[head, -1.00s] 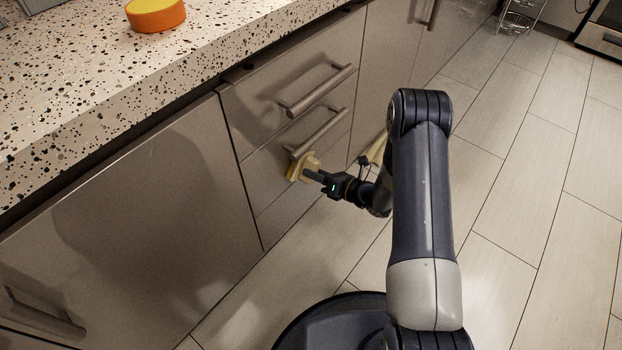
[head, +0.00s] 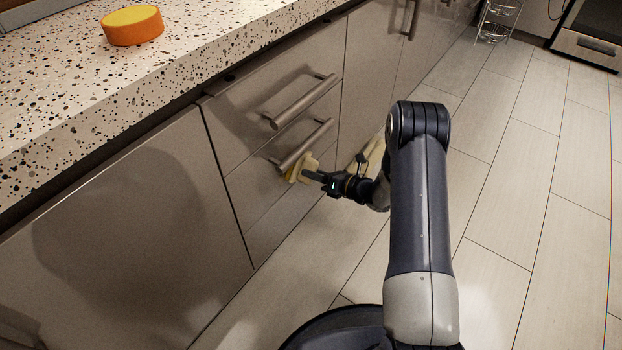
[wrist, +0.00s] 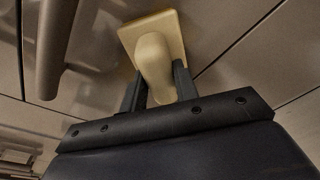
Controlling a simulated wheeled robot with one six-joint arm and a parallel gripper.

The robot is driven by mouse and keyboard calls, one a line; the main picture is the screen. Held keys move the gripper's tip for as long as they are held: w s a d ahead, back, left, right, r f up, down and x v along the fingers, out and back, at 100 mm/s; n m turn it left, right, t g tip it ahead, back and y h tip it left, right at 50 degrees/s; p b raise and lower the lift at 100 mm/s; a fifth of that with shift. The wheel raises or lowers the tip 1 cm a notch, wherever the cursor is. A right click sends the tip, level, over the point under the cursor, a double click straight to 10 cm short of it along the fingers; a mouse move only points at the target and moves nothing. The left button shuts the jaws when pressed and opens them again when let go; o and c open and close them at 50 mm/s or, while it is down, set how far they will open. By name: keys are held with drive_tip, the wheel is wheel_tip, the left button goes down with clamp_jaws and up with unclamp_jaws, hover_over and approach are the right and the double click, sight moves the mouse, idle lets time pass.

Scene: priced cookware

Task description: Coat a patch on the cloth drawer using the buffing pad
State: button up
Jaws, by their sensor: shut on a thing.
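The buffing pad is a cream-yellow block with a rounded knob; it shows in the head view (head: 301,168) and the wrist view (wrist: 155,35). My gripper (head: 313,175) is shut on the knob, with a finger on each side in the wrist view (wrist: 159,76). The pad is at the front of the second drawer (head: 262,185), just below its bar handle. It looks flat against the face, but I cannot tell whether it touches. No label shows which drawer is the cloth drawer. The pad's working side is hidden.
The upper drawer's handle (head: 303,101) and the second drawer's handle (head: 303,146) stick out near the pad. A speckled counter (head: 60,120) overhangs above, with a round orange-and-yellow object (head: 133,27) on it. Tiled floor (head: 510,200) is open to the right.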

drive_tip(key=shift+w+d+b, duration=0.3)
drive_tip(key=shift+w+d, duration=0.25)
drive_tip(key=shift+w, duration=0.3)
drive_tip(key=w+d+b, duration=0.2)
drive_tip(key=w+d, duration=0.2)
drive_tip(key=w, duration=0.1)
drive_tip(key=shift+b, duration=0.4)
drive_tip(key=shift+s, duration=0.1)
drive_tip(key=s+a+p, duration=0.1)
drive_tip(key=s+a, duration=0.9)
drive_tip(key=s, duration=0.3)
drive_tip(key=shift+a, duration=0.2)
idle(1.0)
drive_tip(key=v, duration=0.6)
drive_tip(key=shift+s+f+p, duration=0.3)
drive_tip(key=shift+f+p, duration=0.05)
